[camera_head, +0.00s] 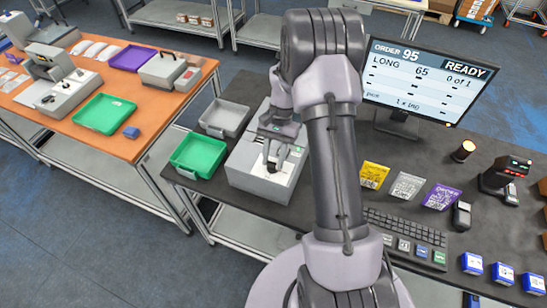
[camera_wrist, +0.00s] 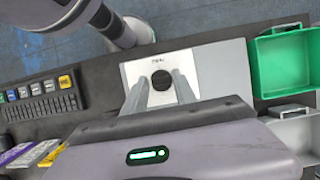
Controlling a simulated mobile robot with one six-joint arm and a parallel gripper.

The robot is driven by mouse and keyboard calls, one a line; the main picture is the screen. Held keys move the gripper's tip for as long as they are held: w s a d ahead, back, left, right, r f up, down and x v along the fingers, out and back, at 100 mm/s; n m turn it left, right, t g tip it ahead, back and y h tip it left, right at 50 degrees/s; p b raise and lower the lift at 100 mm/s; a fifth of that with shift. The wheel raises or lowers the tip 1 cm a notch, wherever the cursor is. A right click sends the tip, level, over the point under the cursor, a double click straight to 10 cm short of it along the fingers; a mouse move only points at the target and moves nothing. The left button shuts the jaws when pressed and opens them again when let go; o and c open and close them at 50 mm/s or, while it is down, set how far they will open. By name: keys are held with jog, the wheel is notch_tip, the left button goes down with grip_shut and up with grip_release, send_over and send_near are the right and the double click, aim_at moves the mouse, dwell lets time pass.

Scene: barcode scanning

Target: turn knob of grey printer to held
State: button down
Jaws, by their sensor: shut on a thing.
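The grey printer (camera_head: 246,170) stands on the dark table, left of my arm. In the wrist view its pale top panel (camera_wrist: 192,58) shows, with a round black knob (camera_wrist: 162,80) on it and small print above the knob. My gripper (camera_head: 273,166) points down over the printer's top. In the wrist view my gripper (camera_wrist: 161,83) has one finger on each side of the knob and is shut on it. The knob's pointer and its setting are too small to read.
A green tray (camera_head: 180,163) and a grey tray (camera_head: 211,130) sit left of the printer. Right of my arm are a screen (camera_head: 423,85) reading READY, colored packets (camera_head: 407,186), a keyboard (camera_head: 405,228) and a scanner (camera_head: 461,215). An orange table (camera_head: 75,150) stands at left.

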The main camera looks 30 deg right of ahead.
jog(key=c, duration=1)
grip_release()
jog(key=p+v, duration=0.3)
jog(key=v, duration=1.4)
jog(key=shift+r, duration=0.2)
jog(key=shift+w, duration=0.1)
